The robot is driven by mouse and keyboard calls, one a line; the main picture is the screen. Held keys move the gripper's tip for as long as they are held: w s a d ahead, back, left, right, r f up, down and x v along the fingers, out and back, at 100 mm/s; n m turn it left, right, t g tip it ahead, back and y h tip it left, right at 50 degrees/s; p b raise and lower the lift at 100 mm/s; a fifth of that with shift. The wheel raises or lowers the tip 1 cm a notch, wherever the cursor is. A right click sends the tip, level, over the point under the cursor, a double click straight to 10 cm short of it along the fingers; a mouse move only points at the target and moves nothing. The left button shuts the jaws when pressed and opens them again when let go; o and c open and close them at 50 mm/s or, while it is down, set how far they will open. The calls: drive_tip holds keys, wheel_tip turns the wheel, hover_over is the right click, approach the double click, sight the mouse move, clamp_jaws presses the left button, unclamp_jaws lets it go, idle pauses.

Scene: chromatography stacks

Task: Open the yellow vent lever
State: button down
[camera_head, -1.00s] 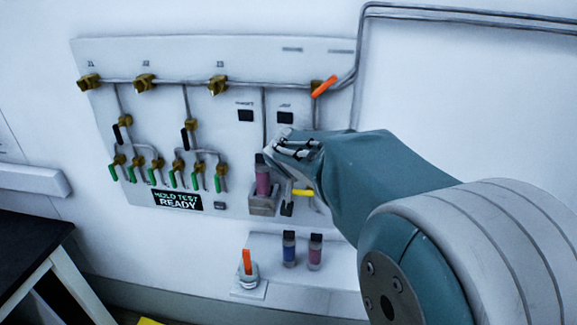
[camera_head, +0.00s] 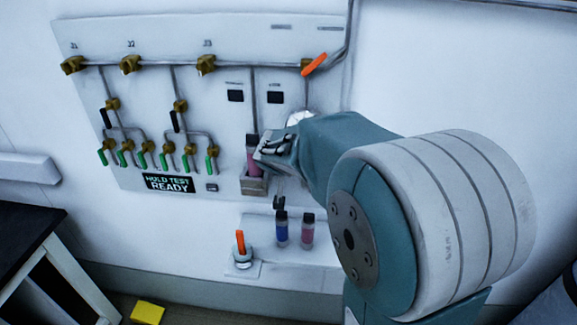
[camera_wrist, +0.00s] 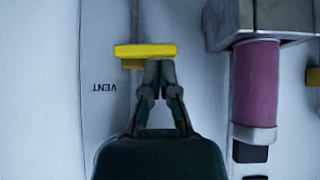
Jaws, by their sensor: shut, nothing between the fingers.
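The yellow vent lever (camera_wrist: 146,51) shows in the wrist view as a short bar lying across a thin vertical pipe, beside an upside-down "VENT" label (camera_wrist: 105,87). My gripper (camera_wrist: 160,66) is shut and empty there. Its fingertips are at the lever's edge, near its right half; I cannot tell whether they touch it. In the head view my gripper (camera_head: 268,152) is in front of the panel's lower right, and the yellow lever is hidden behind my arm.
A pink-purple column (camera_wrist: 255,85) hangs in a grey holder (camera_wrist: 228,22) just right of my gripper in the wrist view. In the head view, two vials (camera_head: 281,232) and an orange-handled item (camera_head: 240,243) stand on a shelf below. A "HOLD TEST READY" display (camera_head: 169,183) sits left.

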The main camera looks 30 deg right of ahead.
drive_tip(key=shift+a+f+h, duration=0.15)
drive_tip(key=shift+h, duration=0.25)
drive_tip(key=f+n+g+h, duration=0.2)
drive_tip(key=h, duration=0.1)
drive_tip(key=f+n+g+h, duration=0.1)
drive_tip(key=h, duration=0.1)
drive_tip(key=shift+w+a+f+n, duration=0.2)
drive_tip(key=shift+w+a+n, duration=0.1)
drive_tip(key=shift+n, duration=0.1)
drive_tip(key=shift+d+f, duration=0.1)
drive_tip(key=shift+f, duration=0.15)
idle(0.9)
drive_tip(key=shift+s, duration=0.1)
drive_tip(key=v, duration=1.2)
drive_tip(key=shift+a+f, duration=0.25)
